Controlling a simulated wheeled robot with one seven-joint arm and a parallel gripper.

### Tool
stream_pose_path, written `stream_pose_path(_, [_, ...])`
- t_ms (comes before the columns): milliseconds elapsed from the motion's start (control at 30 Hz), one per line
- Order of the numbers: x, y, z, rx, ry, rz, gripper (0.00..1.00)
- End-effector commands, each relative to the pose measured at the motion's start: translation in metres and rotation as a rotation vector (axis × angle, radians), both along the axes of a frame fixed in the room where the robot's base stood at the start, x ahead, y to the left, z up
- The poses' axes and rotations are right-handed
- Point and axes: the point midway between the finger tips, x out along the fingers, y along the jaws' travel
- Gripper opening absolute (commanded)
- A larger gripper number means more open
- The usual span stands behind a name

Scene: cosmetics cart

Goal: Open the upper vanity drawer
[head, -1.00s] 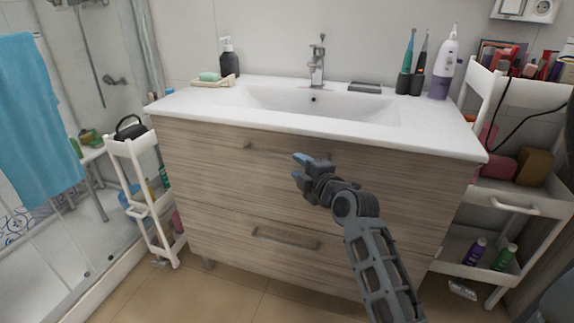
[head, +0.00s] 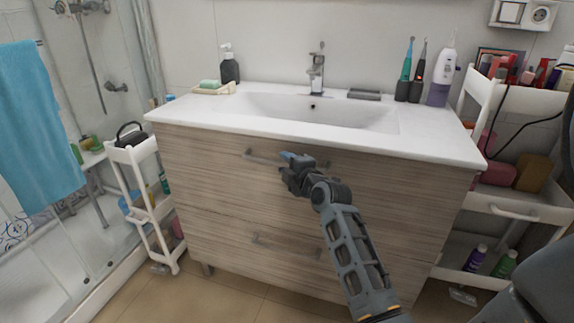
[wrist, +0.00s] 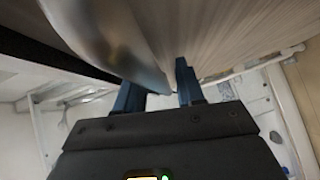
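The upper vanity drawer (head: 205,165) has a striped wood-look front and sits flush under the white sink top. Its handle (head: 262,159) is a slim metal bar. My gripper (head: 287,158) is at the middle of this bar and covers part of it. In the wrist view the two blue fingers of my gripper (wrist: 160,88) stand apart. The shiny handle bar (wrist: 120,45) reaches in between them, with a gap to the right finger. I cannot tell whether the left finger touches the bar.
The lower drawer's handle (head: 285,245) is below my gripper. A white shelf cart (head: 143,185) stands left of the vanity and another (head: 500,203) stands right. Bottles and toothbrushes are on the sink top (head: 210,108). The floor in front (head: 235,295) is clear.

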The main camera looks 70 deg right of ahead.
Motion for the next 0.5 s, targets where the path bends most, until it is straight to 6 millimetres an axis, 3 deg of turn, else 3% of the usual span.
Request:
stream_pose_path(367, [-0.0002,0.0002,-0.0001,0.0,0.0,0.0,0.01])
stream_pose_path(500, [-0.0002,0.0002,-0.0002,0.0,0.0,0.0,0.0])
